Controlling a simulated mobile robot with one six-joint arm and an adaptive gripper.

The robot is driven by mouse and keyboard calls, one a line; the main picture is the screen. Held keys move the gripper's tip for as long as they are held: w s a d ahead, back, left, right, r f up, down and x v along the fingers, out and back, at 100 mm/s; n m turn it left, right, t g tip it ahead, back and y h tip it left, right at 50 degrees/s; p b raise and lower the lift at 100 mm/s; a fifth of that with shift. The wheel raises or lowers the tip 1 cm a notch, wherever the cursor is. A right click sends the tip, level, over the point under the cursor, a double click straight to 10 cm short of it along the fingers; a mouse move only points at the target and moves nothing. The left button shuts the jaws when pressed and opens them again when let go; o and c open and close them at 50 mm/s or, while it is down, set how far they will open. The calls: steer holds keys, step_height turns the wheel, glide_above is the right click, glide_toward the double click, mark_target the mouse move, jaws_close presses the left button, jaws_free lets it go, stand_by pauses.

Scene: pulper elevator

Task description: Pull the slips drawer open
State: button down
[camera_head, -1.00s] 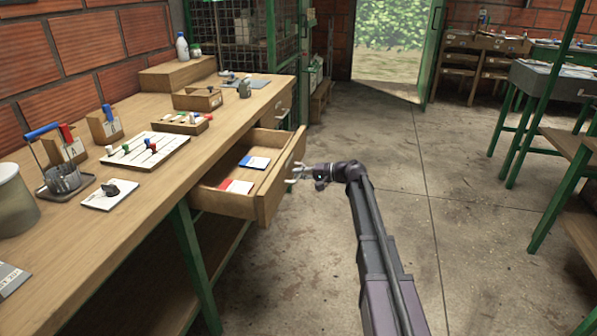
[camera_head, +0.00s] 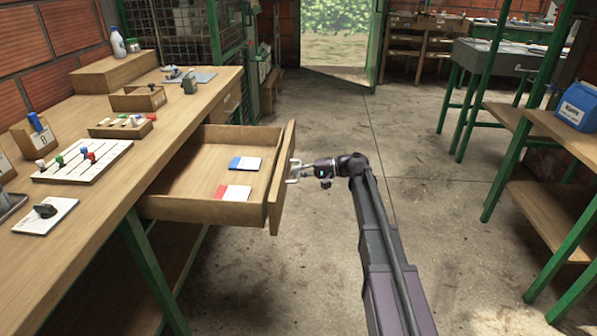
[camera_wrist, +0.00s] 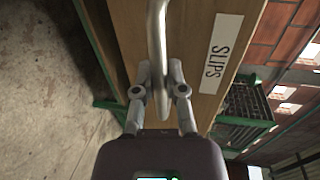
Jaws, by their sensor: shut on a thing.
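The slips drawer (camera_head: 185,208) stands well out from the wooden workbench in the head view. Two slips lie in it, one with a blue end (camera_head: 245,163) and one with a red end (camera_head: 233,193). In the wrist view its front (camera_wrist: 195,45) bears a white label (camera_wrist: 218,55) reading SLIPS. A curved metal handle (camera_wrist: 156,25) runs between my fingers. My gripper (camera_wrist: 160,85) is shut on this handle; it also shows at the drawer's outer face in the head view (camera_head: 294,170). The handle is too small to make out clearly in the head view.
The workbench top (camera_head: 110,165) carries a peg board (camera_head: 85,160), small wooden boxes and a bottle (camera_head: 120,42). Bare concrete floor (camera_head: 420,200) lies right of the drawer. A green-legged shelf (camera_head: 530,180) stands at the right, with a blue box (camera_head: 578,105) on it.

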stand_by(0.4)
steer(key=c, duration=0.7)
jaws_free()
steer(key=shift+a, duration=0.15)
